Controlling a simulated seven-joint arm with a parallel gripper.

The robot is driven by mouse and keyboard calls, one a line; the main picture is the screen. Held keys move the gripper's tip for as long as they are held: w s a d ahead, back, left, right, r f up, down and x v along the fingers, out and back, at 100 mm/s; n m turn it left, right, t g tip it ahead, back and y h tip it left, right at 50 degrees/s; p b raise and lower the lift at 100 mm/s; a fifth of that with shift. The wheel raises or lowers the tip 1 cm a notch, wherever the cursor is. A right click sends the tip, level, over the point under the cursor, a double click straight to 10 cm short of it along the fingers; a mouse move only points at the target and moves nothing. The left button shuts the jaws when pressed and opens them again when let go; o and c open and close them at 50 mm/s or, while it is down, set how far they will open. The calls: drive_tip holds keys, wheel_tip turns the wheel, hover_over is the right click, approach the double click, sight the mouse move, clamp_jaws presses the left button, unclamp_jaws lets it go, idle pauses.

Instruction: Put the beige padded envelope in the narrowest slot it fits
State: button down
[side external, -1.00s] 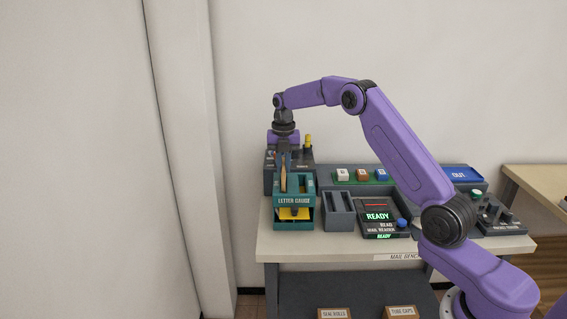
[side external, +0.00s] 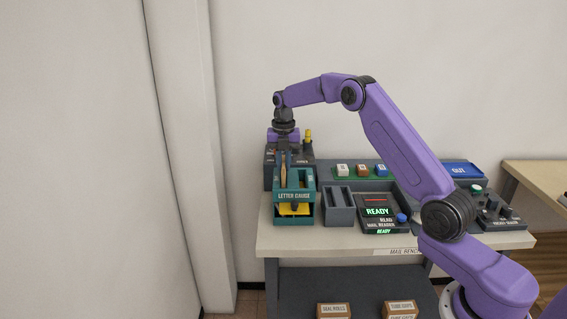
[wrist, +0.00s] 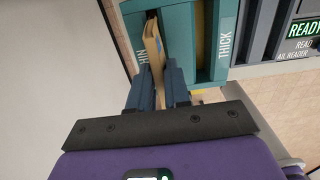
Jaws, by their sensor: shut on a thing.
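The beige padded envelope (side external: 283,173) is upright and narrow-edge on in the side view. It also shows in the wrist view (wrist: 154,50). My gripper (wrist: 158,82) is shut on it, one dark blue finger on each side. The teal letter gauge (side external: 294,196) stands at the left end of the bench, with a yellow part low inside. In the wrist view, the gauge (wrist: 180,30) has a left slot with a partly covered label, seemingly THIN, and a right slot marked THICK. The envelope lines up with the left slot; its depth in it is unclear.
Right of the gauge stand a grey two-slot holder (side external: 338,203) and a mail reader (side external: 380,212) showing READY. A dark box (side external: 306,151) with a yellow knob is behind the gauge. A blue OUT tray (side external: 462,170) is at the back right.

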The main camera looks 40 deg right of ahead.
drive_tip(key=shift+r, duration=1.45)
drive_tip(key=s+d, duration=0.4)
drive_tip(key=shift+d+f, duration=0.15)
drive_tip(key=shift+f, duration=0.3)
drive_tip(key=shift+s+f, duration=0.1)
drive_tip(key=shift+f, duration=1.45)
idle(0.8)
drive_tip(key=c, duration=0.8)
unclamp_jaws()
drive_tip(key=shift+o, duration=0.2)
drive_tip(key=shift+r, duration=0.1)
